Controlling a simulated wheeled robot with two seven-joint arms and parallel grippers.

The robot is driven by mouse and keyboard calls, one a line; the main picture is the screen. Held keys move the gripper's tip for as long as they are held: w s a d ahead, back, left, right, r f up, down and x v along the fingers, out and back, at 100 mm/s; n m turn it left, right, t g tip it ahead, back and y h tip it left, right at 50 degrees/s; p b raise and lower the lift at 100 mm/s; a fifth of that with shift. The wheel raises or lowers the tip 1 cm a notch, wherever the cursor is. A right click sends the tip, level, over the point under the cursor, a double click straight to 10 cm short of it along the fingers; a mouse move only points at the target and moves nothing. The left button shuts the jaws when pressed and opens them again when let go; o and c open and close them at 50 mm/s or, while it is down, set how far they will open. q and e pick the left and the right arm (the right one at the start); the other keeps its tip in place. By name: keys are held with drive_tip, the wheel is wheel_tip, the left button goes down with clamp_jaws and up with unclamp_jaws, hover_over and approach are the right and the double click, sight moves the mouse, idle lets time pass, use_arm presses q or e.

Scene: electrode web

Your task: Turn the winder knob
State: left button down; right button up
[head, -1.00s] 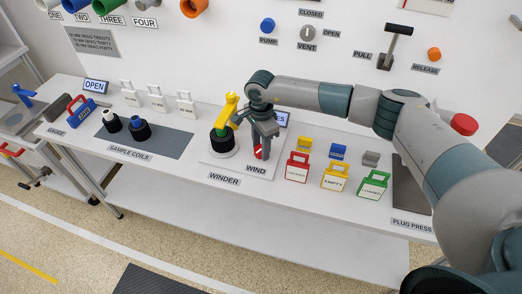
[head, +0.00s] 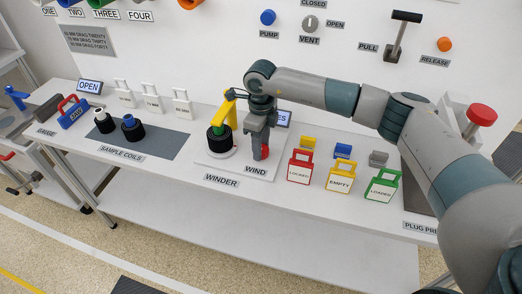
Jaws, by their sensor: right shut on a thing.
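The winder (head: 221,141) stands on a white plate, with a black coil, a green part and a yellow arm (head: 225,107) above it. The red winder knob (head: 265,152) is on the same plate, just right of the winder, behind the WIND label (head: 255,171). My right gripper (head: 262,150) points down over the knob and is shut on it. Its fingers hide most of the knob; a red part shows at the right. My left gripper is not in view.
Red, yellow and green tagged holders (head: 340,178) stand to the right of the winder. Sample coils (head: 133,128) sit on a grey mat to the left. A small screen (head: 283,118) is behind my gripper. The table's front strip is clear.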

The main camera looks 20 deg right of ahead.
drive_tip(key=m+b, duration=0.1)
drive_tip(key=m, duration=0.2)
drive_tip(key=shift+m+b, duration=0.3)
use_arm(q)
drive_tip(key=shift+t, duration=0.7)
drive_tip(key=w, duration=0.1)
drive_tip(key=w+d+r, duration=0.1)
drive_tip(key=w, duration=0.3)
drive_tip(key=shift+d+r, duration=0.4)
use_arm(e)
drive_tip(key=shift+r+m, duration=0.1)
drive_tip(key=shift+m, duration=0.4)
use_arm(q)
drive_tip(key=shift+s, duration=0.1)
use_arm(e)
drive_tip(key=o, duration=1)
drive_tip(key=shift+o, duration=0.2)
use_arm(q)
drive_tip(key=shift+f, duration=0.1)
use_arm(e)
drive_tip(key=shift+r+b, duration=0.35)
drive_tip(key=shift+r, duration=0.3)
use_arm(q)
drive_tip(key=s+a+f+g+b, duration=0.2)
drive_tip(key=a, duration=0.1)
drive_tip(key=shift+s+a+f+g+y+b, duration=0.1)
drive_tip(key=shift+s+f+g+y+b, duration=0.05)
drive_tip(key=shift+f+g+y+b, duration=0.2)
use_arm(e)
wheel_tip(320, 180, up, 16)
